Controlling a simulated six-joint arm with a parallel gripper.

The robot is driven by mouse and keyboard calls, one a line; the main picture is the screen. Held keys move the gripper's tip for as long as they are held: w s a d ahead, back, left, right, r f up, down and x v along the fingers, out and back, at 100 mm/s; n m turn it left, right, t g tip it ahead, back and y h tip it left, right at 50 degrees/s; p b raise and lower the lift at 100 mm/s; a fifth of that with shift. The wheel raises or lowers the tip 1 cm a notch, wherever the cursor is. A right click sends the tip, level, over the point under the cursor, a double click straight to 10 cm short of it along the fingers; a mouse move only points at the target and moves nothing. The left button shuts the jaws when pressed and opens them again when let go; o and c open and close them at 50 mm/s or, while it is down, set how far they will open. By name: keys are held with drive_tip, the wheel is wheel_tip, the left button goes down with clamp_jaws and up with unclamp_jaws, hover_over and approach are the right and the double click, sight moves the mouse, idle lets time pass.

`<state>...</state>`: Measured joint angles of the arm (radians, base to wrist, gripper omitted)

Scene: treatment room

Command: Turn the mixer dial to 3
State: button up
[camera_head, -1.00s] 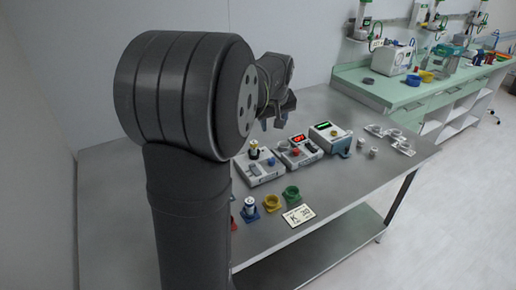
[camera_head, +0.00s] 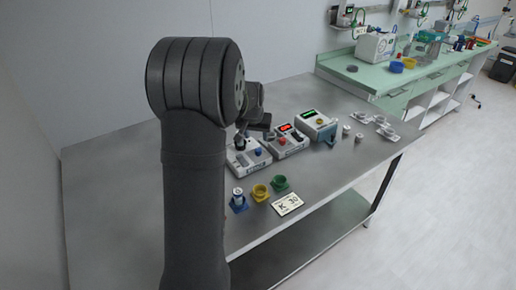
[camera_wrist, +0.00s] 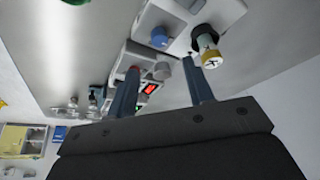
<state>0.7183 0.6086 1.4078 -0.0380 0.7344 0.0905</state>
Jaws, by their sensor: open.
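Three small devices stand in a row on the steel table. The left white device (camera_head: 247,162) carries a blue knob, seen in the wrist view (camera_wrist: 160,37), and an upright vial with a yellow cap (camera_wrist: 211,58). The middle white device (camera_head: 290,143) has a red display and a red knob; a grey knob (camera_wrist: 162,71) shows near it in the wrist view. The right device (camera_head: 319,127) has a green display. I cannot tell which one is the mixer, nor read any dial marks. My gripper (camera_wrist: 160,68) is open and empty above the left and middle devices, its fingers apart.
In front of the devices are a white-and-blue vial in a blue holder (camera_head: 238,201), a yellow cup (camera_head: 260,192), a green cup (camera_head: 280,183) and a printed card (camera_head: 287,204). The front right tabletop is clear.

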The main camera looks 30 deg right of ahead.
sight(258, 150)
drive_tip(key=x, duration=1)
drive_tip(key=c, duration=1)
